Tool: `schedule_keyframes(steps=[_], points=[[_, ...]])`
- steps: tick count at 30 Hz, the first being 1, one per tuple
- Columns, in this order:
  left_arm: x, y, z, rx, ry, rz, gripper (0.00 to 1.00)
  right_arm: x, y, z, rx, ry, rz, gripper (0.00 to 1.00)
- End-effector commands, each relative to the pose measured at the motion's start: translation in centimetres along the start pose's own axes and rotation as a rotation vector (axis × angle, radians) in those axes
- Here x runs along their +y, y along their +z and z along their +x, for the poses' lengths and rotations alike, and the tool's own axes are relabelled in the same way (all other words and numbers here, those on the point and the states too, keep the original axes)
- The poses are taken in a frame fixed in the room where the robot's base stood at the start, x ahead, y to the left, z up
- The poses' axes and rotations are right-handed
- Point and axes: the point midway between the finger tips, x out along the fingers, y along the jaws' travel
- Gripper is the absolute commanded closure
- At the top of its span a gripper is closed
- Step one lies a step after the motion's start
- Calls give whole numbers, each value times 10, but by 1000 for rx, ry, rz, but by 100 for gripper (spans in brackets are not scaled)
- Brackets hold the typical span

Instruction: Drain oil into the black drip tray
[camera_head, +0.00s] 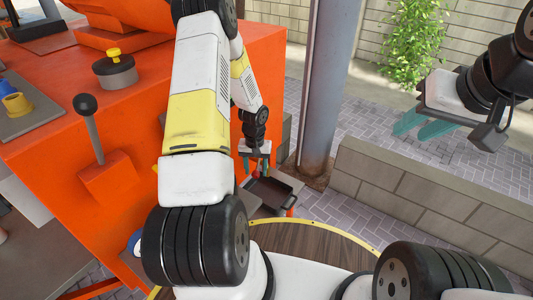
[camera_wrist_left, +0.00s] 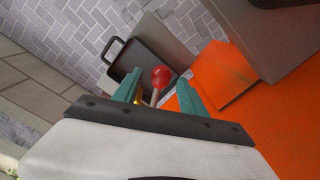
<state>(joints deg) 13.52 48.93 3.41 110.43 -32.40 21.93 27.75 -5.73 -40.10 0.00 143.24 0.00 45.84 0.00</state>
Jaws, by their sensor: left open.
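The black drip tray (camera_head: 270,190) sits low beside the orange machine (camera_head: 130,110) in the head view. In the left wrist view the tray (camera_wrist_left: 150,62) lies beyond the fingers, with its looped handle at the upper left. A round red knob on a pale stem (camera_wrist_left: 161,76) stands between the teal fingers of my left gripper (camera_wrist_left: 158,90). The fingers are open, with a gap on both sides of the knob. In the head view my left gripper (camera_head: 258,160) is small, above the tray. My right gripper (camera_head: 424,126) is at the upper right, its teal fingers apart and empty.
A grey post (camera_head: 320,90) stands just right of the tray. A low block wall (camera_head: 420,195) runs to the right. A black-knobbed lever (camera_head: 92,130) sticks out of the orange machine. Open paving (camera_head: 480,165) lies beyond the wall.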

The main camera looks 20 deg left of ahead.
Motion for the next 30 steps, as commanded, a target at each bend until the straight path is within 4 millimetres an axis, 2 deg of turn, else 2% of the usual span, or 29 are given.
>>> schedule_keyframes(steps=[6,12,21,22,24,30], points=[[0,-1,-40,4,0,-1,50,0,0,0,0,0,0,66],[0,0,-62,0,0,-1,50,0,0,0,0,0,0,66],[0,0,-66,-1,0,0,50,0,0,0,0,0,0,66],[0,0,-65,-1,0,0,52,0,0,0,0,0,0,66],[0,1,-65,1,3,0,66,0,0,0,0,0,0,66],[-2,6,-57,80,65,-9,67,0,0,0,0,0,0,66]])
